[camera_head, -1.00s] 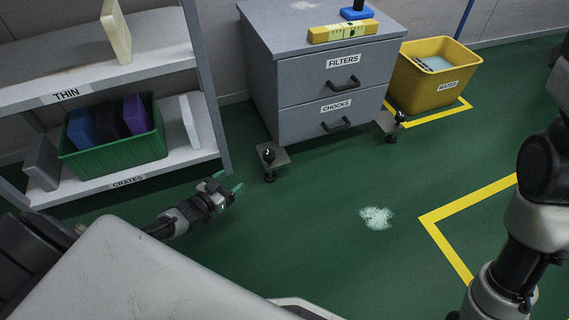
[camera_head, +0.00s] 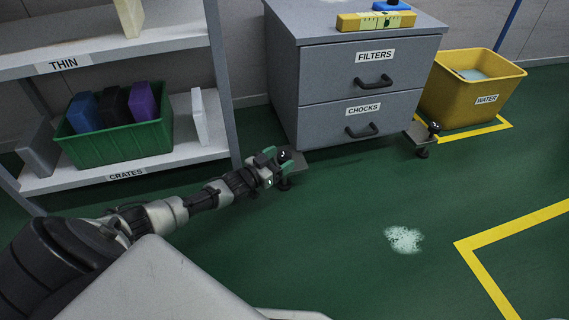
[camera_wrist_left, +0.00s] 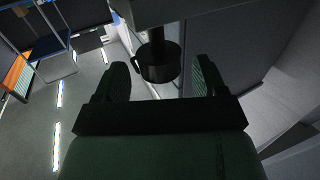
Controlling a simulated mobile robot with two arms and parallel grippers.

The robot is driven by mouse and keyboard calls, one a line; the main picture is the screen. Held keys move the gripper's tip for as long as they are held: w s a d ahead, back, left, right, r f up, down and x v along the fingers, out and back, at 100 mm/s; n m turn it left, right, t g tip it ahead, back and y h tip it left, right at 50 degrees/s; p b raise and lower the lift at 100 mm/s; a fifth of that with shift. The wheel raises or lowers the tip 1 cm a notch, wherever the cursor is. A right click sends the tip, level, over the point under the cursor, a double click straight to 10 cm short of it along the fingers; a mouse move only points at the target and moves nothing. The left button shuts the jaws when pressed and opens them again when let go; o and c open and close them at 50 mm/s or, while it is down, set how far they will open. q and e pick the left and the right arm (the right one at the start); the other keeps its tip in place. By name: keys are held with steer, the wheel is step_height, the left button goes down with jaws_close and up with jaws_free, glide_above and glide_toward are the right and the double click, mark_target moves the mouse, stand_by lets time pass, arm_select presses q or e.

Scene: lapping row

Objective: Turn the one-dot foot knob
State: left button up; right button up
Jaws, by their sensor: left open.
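The grey cabinet (camera_head: 345,80) has a foot plate with a black knob (camera_head: 284,155) at its front left corner and another black knob (camera_head: 434,127) at its front right corner. Each knob carries a small pale mark, too small to count dots. My left gripper (camera_head: 281,164) is at the left foot, its green fingers open around or just short of the knob. In the left wrist view a dark round foot part (camera_wrist_left: 158,63) hangs below a plate, between the two open fingers (camera_wrist_left: 161,82); no contact can be made out. My right gripper is out of view.
A shelf (camera_head: 110,180) with a green crate (camera_head: 118,140) stands left of the cabinet. A yellow water bin (camera_head: 465,95) is to the right. A pale patch (camera_head: 404,239) lies on the otherwise open green floor in front.

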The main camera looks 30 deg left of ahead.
arm_select(q)
steer(key=shift+b+x, duration=0.45)
steer(key=shift+x, duration=0.65)
